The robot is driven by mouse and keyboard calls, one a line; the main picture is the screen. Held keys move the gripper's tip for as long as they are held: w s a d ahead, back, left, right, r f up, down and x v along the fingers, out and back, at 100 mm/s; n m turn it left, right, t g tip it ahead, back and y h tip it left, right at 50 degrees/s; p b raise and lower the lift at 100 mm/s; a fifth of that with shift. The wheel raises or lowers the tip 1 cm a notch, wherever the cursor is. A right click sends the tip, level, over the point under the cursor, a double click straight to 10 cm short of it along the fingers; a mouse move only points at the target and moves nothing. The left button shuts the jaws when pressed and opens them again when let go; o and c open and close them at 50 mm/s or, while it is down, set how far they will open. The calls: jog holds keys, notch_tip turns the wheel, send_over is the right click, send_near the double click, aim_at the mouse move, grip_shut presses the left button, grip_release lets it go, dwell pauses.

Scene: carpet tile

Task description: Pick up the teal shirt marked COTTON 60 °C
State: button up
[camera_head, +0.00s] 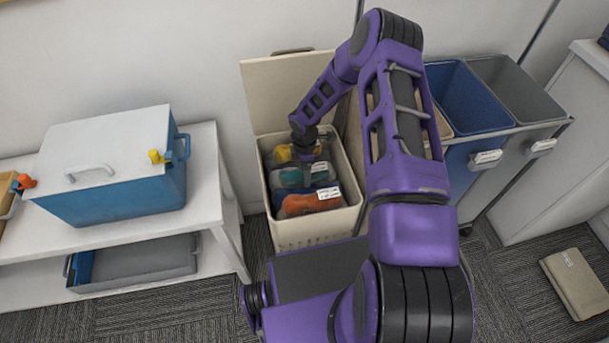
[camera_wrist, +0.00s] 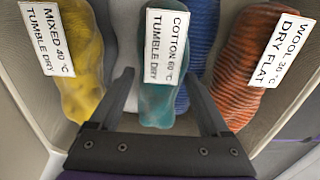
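The teal shirt (camera_wrist: 168,105) lies in the middle of the laundry basket, with a white tag reading COTTON 60 °C, TUMBLE DRY. In the head view the teal shirt (camera_head: 290,177) lies between a yellow and an orange garment. My gripper (camera_wrist: 160,76) is open, with one finger on each side of the teal shirt; I cannot tell whether either finger touches it. In the head view my gripper (camera_head: 306,165) reaches down into the basket and hides part of the contents.
The cream basket (camera_head: 315,232) has its lid raised behind. A yellow garment (camera_wrist: 80,88) tagged MIXED 40 °C, an orange one (camera_wrist: 240,92) tagged WOOL 30 °C, and blue (camera_wrist: 203,45) and white cloth lie close around. A blue bin (camera_head: 462,98) stands right; a cooler (camera_head: 120,200) left.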

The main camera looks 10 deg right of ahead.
jog(key=c, duration=1)
jog(key=shift+r, duration=0.1)
